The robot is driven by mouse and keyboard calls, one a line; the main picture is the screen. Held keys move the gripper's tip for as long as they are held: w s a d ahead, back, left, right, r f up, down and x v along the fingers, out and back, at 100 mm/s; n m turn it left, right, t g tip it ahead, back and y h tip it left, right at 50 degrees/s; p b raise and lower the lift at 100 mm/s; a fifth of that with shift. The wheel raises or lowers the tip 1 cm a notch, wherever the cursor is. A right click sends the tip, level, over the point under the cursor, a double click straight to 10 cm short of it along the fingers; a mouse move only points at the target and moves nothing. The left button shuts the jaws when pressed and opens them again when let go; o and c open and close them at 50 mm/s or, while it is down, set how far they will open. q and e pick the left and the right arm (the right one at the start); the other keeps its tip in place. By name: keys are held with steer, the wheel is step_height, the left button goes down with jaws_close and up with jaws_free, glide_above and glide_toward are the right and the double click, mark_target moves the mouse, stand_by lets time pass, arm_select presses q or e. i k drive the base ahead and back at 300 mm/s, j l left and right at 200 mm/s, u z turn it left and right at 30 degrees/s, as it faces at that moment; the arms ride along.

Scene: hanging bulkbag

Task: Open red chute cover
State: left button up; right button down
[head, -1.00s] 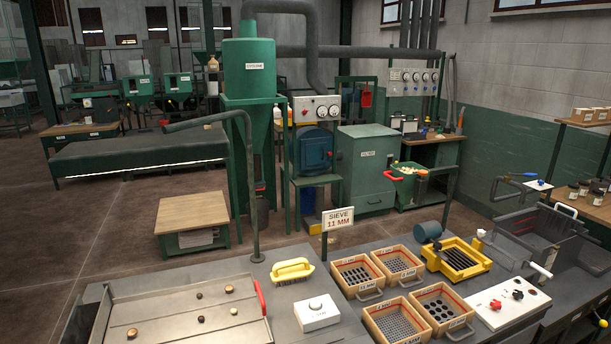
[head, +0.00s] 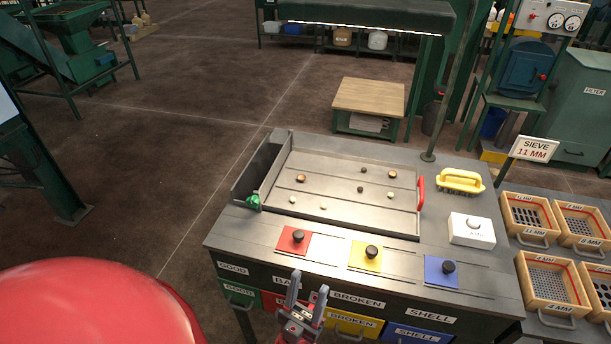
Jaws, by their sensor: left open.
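The red chute cover (head: 293,239) is a small red square plate with a black knob, lying flat on the grey worktop near its front edge. A pale patch lies just right of it. My left gripper (head: 309,287) is in front of and a little right of the red cover, by the worktop's front edge. Its two fingers are apart with nothing between them, and it appears clear of the knob. My right gripper is not in the head view.
A yellow cover (head: 365,256) and a blue cover (head: 441,271) sit to the right. Behind them is a sorting tray (head: 345,213) with several nuts and a red handle. A yellow brush (head: 461,181) and a white box (head: 471,230) stand right. Labelled drawers are below.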

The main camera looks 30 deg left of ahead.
mark_target(293, 239)
steer(key=u, duration=0.95)
